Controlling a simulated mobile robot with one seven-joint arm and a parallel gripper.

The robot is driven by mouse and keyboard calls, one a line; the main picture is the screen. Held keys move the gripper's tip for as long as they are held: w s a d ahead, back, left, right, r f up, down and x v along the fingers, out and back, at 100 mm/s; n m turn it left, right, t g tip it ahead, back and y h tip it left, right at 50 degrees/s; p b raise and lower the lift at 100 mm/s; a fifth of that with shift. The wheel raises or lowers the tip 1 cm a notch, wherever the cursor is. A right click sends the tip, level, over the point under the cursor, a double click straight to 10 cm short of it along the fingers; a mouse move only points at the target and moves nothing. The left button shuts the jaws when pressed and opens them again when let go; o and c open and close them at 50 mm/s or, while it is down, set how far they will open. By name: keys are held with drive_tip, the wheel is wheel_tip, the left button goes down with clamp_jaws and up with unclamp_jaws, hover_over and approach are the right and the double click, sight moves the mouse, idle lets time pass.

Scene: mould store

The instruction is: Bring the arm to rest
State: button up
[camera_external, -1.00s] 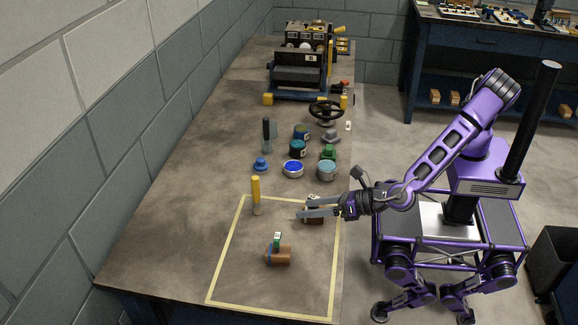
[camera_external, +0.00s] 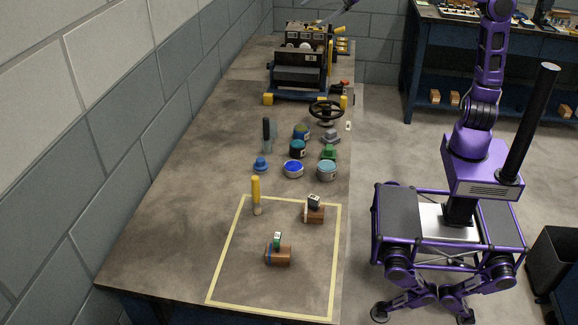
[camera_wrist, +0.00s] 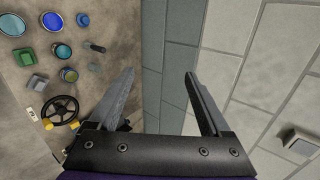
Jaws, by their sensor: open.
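My gripper (camera_wrist: 160,74) is open and empty in the wrist view, its two grey fingers apart with wall and table behind them. In the external view my purple arm is raised upright and leaves the frame at the top. Only a grey sliver, seemingly part of the gripper, shows at the top edge above the machine. Two brown blocks, one (camera_external: 314,215) with a dark, light-faced piece on top and one (camera_external: 280,257) with a green and white piece, sit inside the yellow taped outline (camera_external: 222,262) on the table. My gripper is well away from both.
A yellow-handled tool (camera_external: 256,194) stands at the outline's upper left. Several paint cans, including a blue one (camera_external: 293,169), stand mid-table with a black handwheel (camera_external: 326,111). A machine (camera_external: 300,75) fills the table's far end. A block wall (camera_external: 130,120) runs along the left.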

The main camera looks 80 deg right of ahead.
drive_tip(key=s+d+f+m+y, duration=0.2)
drive_tip(key=s+d+f+m, duration=0.15)
drive_tip(key=d, duration=0.45)
drive_tip(key=s+a+f+n+g+p, duration=0.1)
drive_tip(key=s+f+n, duration=0.4)
drive_tip(key=s+n, duration=0.2)
drive_tip(key=s+a+f+n+g+h+p, duration=0.1)
drive_tip(key=s+f+n, duration=0.4)
drive_tip(key=s, duration=0.6)
drive_tip(key=s+a+f+n+g+h+p, duration=0.1)
drive_tip(key=s+a+f+n+g+p, duration=0.2)
drive_tip(key=s+n, duration=0.7)
drive_tip(key=shift+a+f, duration=0.15)
drive_tip(key=shift+f, duration=0.75)
